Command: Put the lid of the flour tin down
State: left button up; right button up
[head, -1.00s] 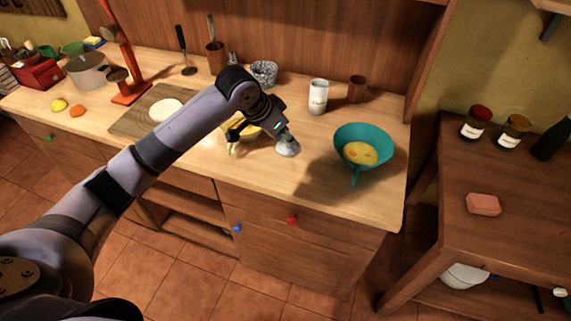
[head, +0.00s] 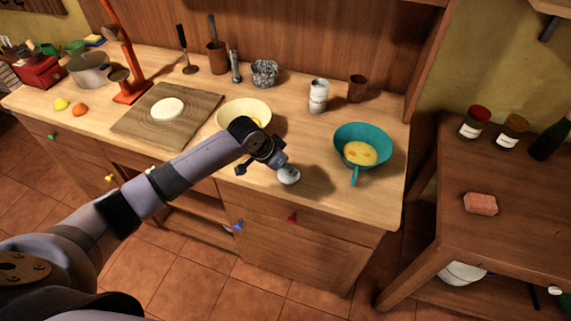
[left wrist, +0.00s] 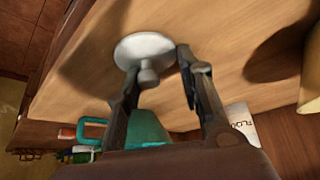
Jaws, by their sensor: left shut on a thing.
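The flour tin's lid (head: 288,176) is a pale disc near the counter's front edge, left of the teal pan. In the left wrist view the lid (left wrist: 140,47) shows its round knob between my fingers. My left gripper (head: 279,163) is shut on the lid; it also shows in the left wrist view (left wrist: 157,66). I cannot tell whether the lid touches the wood. The white flour tin (head: 318,98) stands upright farther back on the counter; part of its lettering shows in the left wrist view (left wrist: 243,124). My right gripper is not in view.
A teal pan (head: 376,134) with yellow food sits right of the lid. A cream bowl (head: 238,110) stands behind my forearm, beside a board (head: 137,127) with dough. A brown cup (head: 357,88) is right of the tin. Bare counter (head: 325,200) lies around the lid.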

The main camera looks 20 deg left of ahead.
pick_arm(q)
jog(key=o, duration=0.9)
jog(key=shift+f, duration=0.1)
jog(key=shift+o, duration=0.3)
jog(key=shift+a+r, duration=0.1)
jog(key=shift+r, duration=0.35)
jog(key=b+v, duration=0.1)
jog(key=v, duration=1)
jog(key=shift+s, duration=0.2)
jog(key=shift+a+r, duration=0.1)
